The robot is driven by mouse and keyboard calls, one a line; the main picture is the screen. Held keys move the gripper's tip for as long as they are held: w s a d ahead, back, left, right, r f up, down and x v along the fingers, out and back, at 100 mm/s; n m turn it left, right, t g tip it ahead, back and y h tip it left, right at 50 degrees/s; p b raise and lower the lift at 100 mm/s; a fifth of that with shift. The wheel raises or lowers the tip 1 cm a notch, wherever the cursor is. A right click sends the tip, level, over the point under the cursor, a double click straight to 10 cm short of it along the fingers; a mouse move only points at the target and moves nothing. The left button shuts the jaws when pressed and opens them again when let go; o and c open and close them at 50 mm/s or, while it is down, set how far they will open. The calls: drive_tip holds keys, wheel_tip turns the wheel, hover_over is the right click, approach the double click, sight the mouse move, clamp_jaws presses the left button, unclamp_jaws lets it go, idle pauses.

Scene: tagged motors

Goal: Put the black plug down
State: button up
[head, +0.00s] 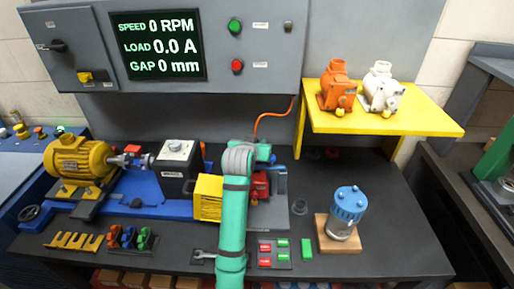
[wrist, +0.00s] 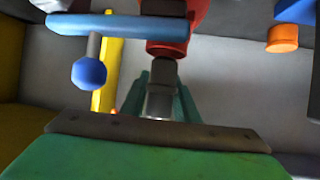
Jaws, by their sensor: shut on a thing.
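My teal arm reaches away from me over the middle of the bench in the head view, and its wrist hides most of what is held. In the wrist view my gripper (wrist: 160,105) has its two teal fingers closed around a small dark block, which I take to be the black plug (wrist: 163,72). The plug's far end meets or overlaps a red part (wrist: 170,48); I cannot tell whether they touch. In the head view a red unit (head: 260,185) stands just right of my arm, beside a yellow finned block (head: 208,198).
A yellow motor (head: 78,160) and black box (head: 178,170) stand left. A blue-topped canister (head: 346,212) is on a wooden base (head: 338,240) at right. A yellow shelf (head: 425,118) holds orange and white motors. An orange cable (head: 270,116) hangs behind my wrist.

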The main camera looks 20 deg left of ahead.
wheel_tip(320, 180, down, 2)
drive_tip(key=o, duration=1.1)
drive_tip(key=shift+s, duration=0.1)
drive_tip(key=v, duration=1.2)
drive_tip(key=shift+a, duration=0.1)
